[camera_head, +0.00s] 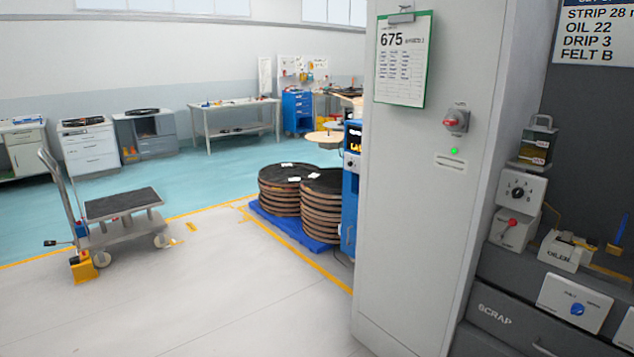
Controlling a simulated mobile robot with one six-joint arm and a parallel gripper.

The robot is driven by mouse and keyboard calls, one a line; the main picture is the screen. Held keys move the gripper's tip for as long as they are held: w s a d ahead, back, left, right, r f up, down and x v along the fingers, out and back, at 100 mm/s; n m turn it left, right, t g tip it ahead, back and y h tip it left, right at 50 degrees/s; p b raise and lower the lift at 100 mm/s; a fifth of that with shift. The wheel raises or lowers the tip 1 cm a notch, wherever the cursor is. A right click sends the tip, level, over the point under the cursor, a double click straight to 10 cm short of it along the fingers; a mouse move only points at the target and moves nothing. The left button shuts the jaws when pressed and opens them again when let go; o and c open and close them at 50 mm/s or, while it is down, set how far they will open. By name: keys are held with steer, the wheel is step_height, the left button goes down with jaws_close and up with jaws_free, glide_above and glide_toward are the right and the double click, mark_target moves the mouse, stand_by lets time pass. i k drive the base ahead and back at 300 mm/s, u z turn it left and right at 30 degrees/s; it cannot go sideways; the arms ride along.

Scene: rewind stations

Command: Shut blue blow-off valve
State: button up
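A small blue knob (577,309) sits on a white plate (592,296) at the lower right, on the front of a dark grey station. The plate's small print is too small to read. It may be the blow-off valve, but I cannot tell for sure, nor whether it is open or shut. A thin blue upright piece (620,230) stands above it near the right edge. My gripper is not in view.
A tall grey cabinet (420,190) with a red switch (456,120) and green light stands left of the station. A red-levered box (514,229), a dial box (520,190) and an OILER box (565,251) are near. A cart (120,203) stands left; the floor between is clear.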

mark_target(577, 308)
steer(key=u, duration=1.3)
steer(key=k, duration=0.1)
steer(key=z, duration=2.75)
